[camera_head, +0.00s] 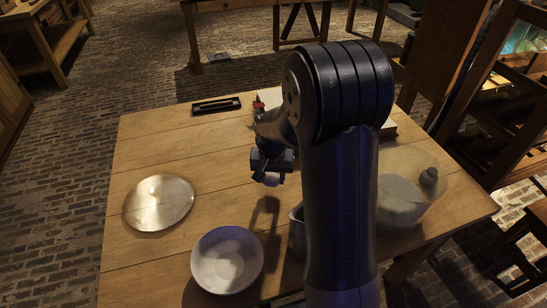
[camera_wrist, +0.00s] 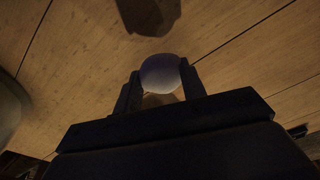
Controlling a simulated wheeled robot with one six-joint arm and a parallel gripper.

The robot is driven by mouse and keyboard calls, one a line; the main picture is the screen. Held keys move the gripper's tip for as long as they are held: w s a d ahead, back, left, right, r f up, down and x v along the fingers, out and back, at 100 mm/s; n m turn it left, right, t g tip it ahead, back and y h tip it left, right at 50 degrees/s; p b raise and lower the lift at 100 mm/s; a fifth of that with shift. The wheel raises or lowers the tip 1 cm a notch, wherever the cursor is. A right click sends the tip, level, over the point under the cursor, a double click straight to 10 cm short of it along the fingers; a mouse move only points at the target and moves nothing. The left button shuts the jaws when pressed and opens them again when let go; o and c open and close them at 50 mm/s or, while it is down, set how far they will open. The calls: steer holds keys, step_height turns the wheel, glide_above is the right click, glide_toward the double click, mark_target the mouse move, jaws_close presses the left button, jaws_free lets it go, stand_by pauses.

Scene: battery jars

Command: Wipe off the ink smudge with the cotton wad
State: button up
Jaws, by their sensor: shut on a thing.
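My gripper (camera_head: 271,170) hangs above the middle of the wooden table, pointing down. It is shut on the cotton wad (camera_wrist: 160,74), a pale rounded ball held between the two fingers in the wrist view. I cannot make out the ink smudge in either view; the dark patch at the top of the wrist view looks like a shadow.
The wooden table (camera_head: 150,140) holds a round shiny disc (camera_head: 158,203) at left, a white bowl (camera_head: 227,262) at front and a dark narrow tray (camera_head: 216,105) at back. A large clear vessel (camera_head: 415,205) stands at right. My arm hides part of the table. Boards between disc and gripper are clear.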

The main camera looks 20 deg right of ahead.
steer(key=shift+r+p, duration=1.85)
steer(key=shift+r, duration=0.9)
